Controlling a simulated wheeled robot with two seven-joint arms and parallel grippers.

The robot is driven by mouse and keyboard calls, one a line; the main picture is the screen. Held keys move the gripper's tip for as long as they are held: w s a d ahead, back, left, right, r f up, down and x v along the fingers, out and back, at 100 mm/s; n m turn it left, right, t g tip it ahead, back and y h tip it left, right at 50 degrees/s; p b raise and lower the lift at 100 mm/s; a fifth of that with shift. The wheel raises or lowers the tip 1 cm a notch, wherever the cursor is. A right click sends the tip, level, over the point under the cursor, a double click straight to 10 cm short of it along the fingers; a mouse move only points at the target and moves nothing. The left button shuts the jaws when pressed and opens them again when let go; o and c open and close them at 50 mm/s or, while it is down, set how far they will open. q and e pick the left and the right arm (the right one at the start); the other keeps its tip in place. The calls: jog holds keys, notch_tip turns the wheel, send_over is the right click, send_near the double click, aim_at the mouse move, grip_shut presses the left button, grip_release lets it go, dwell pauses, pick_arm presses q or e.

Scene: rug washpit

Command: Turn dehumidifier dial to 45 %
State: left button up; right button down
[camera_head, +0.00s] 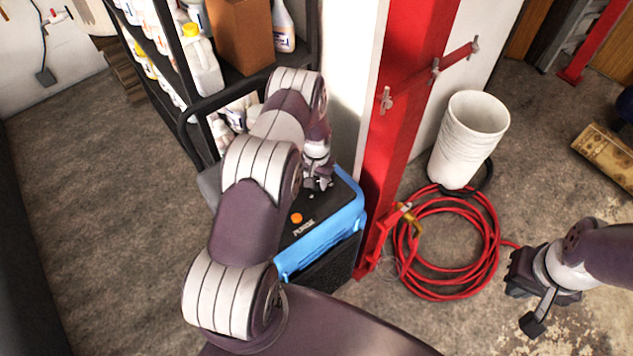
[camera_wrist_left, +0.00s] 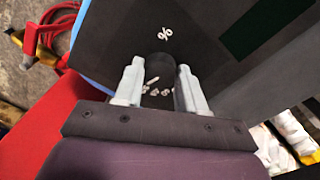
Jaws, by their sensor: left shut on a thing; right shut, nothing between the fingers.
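The dehumidifier (camera_head: 338,219) is a blue and black box with a dark top panel, standing beside the red post. An orange button (camera_head: 296,218) shows on its top. My left gripper (camera_head: 318,184) is over the far part of that panel. In the left wrist view the left gripper (camera_wrist_left: 160,85) is shut on the black dial (camera_wrist_left: 158,66), one finger on each side. A white % mark (camera_wrist_left: 165,33) and small white markings are near the dial; the setting cannot be read. My right gripper (camera_head: 540,292) is shut and empty over the floor at right.
A red post (camera_head: 402,110) stands right beside the dehumidifier. A coiled red hose (camera_head: 447,290) and white buckets (camera_head: 468,140) are further right. A shelf with bottles (camera_head: 203,68) stands behind at left. Open floor lies at left.

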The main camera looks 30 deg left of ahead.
aim_at(316, 182)
pick_arm(q)
jog(key=n+b, duration=0.3)
jog(key=n, duration=0.1)
jog(key=shift+w+n, duration=0.1)
jog(key=shift+n, duration=0.2)
jog(key=shift+r+n+b, duration=0.15)
jog(key=shift+n+b, duration=1.1)
jog(key=shift+n, duration=0.95)
jog(key=o, duration=1.1)
jog(key=shift+c, duration=0.2)
notch_tip(316, 182, up, 13)
jog(key=b, duration=0.2)
